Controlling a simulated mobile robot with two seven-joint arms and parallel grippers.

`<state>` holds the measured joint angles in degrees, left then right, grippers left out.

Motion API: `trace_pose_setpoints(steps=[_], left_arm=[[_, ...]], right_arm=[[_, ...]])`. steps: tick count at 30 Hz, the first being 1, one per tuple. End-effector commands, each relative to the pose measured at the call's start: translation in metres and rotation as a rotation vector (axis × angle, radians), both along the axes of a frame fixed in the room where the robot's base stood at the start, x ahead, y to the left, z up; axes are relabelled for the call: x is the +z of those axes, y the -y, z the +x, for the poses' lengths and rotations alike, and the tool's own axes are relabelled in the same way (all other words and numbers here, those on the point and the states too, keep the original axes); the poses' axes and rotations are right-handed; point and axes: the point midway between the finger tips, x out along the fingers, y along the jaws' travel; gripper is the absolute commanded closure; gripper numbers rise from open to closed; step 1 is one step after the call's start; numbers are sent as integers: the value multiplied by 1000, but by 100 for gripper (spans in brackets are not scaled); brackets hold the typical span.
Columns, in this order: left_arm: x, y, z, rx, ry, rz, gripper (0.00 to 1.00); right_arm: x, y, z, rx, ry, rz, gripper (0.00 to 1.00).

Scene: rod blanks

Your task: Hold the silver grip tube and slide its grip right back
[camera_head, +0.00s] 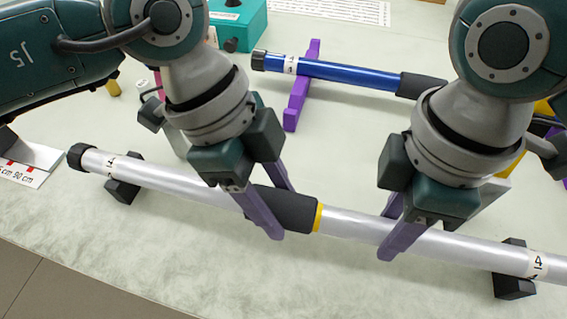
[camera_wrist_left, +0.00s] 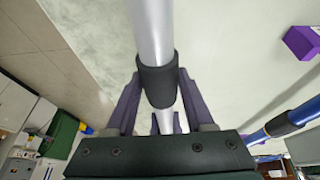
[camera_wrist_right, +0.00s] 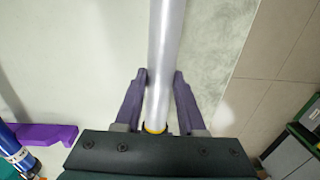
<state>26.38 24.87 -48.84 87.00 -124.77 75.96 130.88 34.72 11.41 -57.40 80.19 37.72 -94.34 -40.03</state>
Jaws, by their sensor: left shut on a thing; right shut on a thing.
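The silver grip tube (camera_head: 180,183) lies across the table, held up by black rests near its ends. It has a black end cap on the left and white "4" labels. Its black grip (camera_head: 291,209) sits mid-tube, with a yellow band at its right edge. My left gripper (camera_head: 272,212) is shut on the left part of the grip, which also shows between its fingers in the left wrist view (camera_wrist_left: 157,78). My right gripper (camera_head: 396,230) is shut on the bare tube right of the yellow band. The right wrist view shows the tube (camera_wrist_right: 164,60) between its fingers.
A blue tube (camera_head: 345,74) with a black grip lies behind on a purple rest (camera_head: 301,88). A teal box (camera_head: 240,20) stands at the back. The left black rest (camera_head: 124,190) and right black rest (camera_head: 514,270) stand under the silver tube. A ruler (camera_head: 22,172) lies at far left.

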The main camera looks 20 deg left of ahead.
Motion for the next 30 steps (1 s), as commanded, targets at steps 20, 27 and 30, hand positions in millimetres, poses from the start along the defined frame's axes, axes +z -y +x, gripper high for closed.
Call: trace_pose_setpoints(steps=[20, 27, 30], left_arm=[[-1, -25, 0, 3, -2, 3, 100], [-1, -97, -3, 5, -4, 9, 100], [-1, -121, -3, 4, -2, 8, 100]], right_arm=[[0, 0, 0, -1, 0, -1, 100], [0, 1, 0, -1, 0, -2, 100], [0, 1, 0, -1, 0, -2, 100]])
